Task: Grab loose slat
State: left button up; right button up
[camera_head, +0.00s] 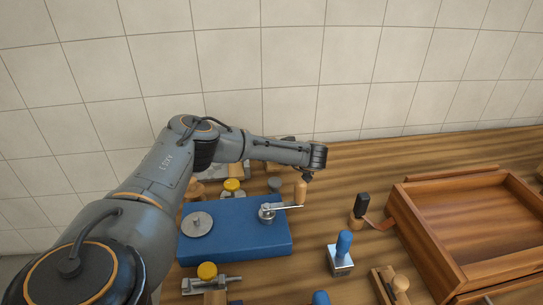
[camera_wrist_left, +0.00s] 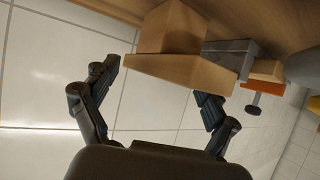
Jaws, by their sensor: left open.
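In the left wrist view my left gripper (camera_wrist_left: 160,93) is open, its two dark fingers spread. A pale wooden piece (camera_wrist_left: 180,68) with a long flat face lies beyond and partly between the fingertips; I see no clear grip on it. I cannot tell whether it is the loose slat. In the head view my left arm reaches over the back of the table, and its fingers are mostly hidden at its far end. No loose slat can be made out for certain there. My right gripper is in neither view.
A blue base (camera_head: 235,245) with a crank (camera_head: 267,211) stands below my left arm. A wooden tray (camera_head: 480,225) fills the right. A blue-knobbed metal block (camera_head: 341,258) and a black-handled tool (camera_head: 361,207) stand between them. A tiled wall (camera_head: 400,60) closes off the back.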

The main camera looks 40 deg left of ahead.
pick_arm(q)
jog(key=shift+c, duration=0.4)
jog(key=c, duration=1.5)
jog(key=shift+o, duration=0.2)
jog(key=shift+r, duration=0.1)
